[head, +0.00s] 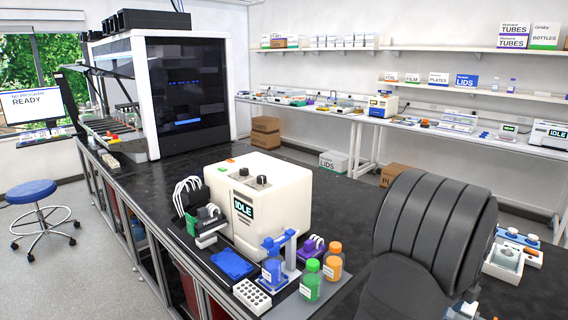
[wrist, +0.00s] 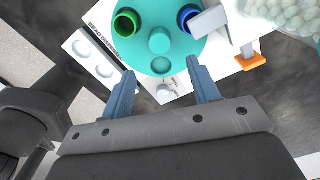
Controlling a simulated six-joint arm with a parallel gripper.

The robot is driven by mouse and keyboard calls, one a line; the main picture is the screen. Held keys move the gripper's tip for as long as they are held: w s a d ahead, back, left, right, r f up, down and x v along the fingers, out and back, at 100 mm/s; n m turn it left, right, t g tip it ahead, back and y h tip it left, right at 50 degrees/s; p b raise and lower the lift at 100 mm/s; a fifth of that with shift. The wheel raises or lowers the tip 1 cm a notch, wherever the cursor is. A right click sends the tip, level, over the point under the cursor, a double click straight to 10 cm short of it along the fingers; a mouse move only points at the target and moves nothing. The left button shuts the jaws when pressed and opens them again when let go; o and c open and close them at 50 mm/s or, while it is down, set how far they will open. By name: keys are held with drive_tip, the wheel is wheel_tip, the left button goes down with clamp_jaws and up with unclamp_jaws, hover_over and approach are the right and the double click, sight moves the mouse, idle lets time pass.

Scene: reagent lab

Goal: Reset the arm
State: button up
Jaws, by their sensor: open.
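My gripper (wrist: 161,66) shows in the wrist view with its two blue-grey fingers spread apart and nothing between them. Its fingertips point toward a teal round holder (wrist: 147,62) below the camera; I cannot tell whether they touch it. My dark grey arm (head: 436,215) fills the right front of the head view. The gripper cannot be made out there.
The holder carries a green-rimmed vessel (wrist: 127,22) and a blue-rimmed vessel (wrist: 187,17). A white machine (head: 258,203) marked IDLE and a green-capped bottle (head: 311,279) stand on the black bench (head: 345,190).

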wheel_tip(320, 180, down, 9)
drive_tip(key=shift+r, duration=0.1)
drive_tip(key=n, duration=0.4)
drive_tip(key=shift+n, duration=0.3)
drive_tip(key=n, duration=0.4)
drive_tip(key=shift+n, duration=0.4)
drive_tip(key=shift+o, duration=0.2)
